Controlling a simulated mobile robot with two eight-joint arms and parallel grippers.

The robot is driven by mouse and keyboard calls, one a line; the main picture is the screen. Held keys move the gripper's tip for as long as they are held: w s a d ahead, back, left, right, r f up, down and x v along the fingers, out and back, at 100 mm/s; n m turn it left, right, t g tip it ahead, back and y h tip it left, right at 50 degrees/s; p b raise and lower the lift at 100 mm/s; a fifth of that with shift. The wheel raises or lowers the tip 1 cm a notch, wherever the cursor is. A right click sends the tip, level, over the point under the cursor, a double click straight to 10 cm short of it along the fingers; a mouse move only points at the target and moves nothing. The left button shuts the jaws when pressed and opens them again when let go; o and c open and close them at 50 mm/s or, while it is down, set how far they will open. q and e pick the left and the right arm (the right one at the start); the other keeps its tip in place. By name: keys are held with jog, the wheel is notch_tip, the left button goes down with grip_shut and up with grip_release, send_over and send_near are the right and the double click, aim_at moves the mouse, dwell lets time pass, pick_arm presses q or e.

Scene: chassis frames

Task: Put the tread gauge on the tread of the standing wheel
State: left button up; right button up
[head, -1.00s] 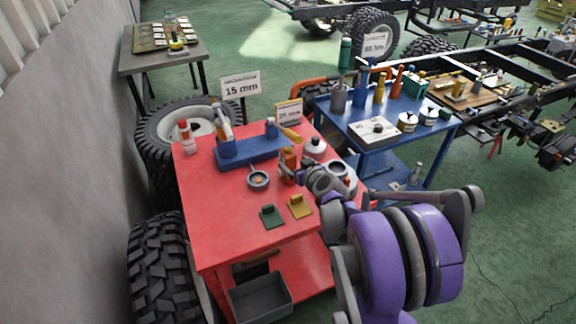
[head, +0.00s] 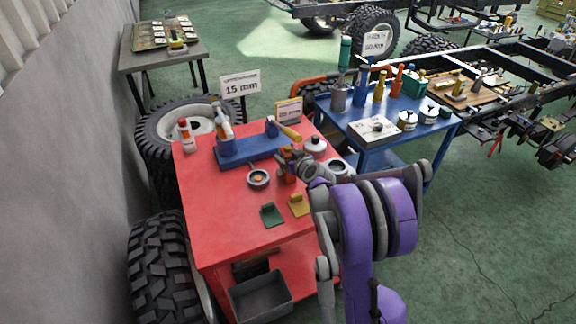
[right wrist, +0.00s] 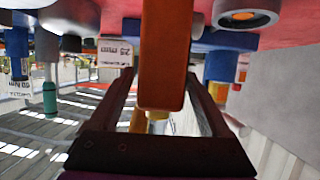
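An upright orange block (head: 287,178), which I take to be the tread gauge, stands on the red cart, partly hidden by my right gripper (head: 290,158). In the right wrist view the orange block (right wrist: 166,55) lies between the two dark fingers of the gripper (right wrist: 162,75). The fingers stand apart, with a narrow gap at the block's left side; firm contact is not visible. A standing wheel (head: 160,270) with chunky black tread is beside the cart at the lower left. My left gripper is out of view.
The red cart (head: 215,185) also carries a blue rack (head: 250,152), a round grey cup (head: 258,179), and green (head: 272,214) and yellow (head: 299,205) pieces. A blue table (head: 375,140) stands behind to the right. A grey wall (head: 60,180) closes the left side.

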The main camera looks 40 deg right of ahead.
grip_shut()
jog(key=shift+r, duration=0.15)
jog(key=shift+r, duration=0.25)
jog(key=shift+w+a+r, duration=0.1)
jog(key=shift+a+r, duration=0.1)
jog(key=w+a+r+p, duration=0.1)
jog(key=a+r, duration=0.2)
jog(key=r, duration=1.1)
jog(key=shift+a, duration=0.2)
jog(key=shift+f, duration=0.15)
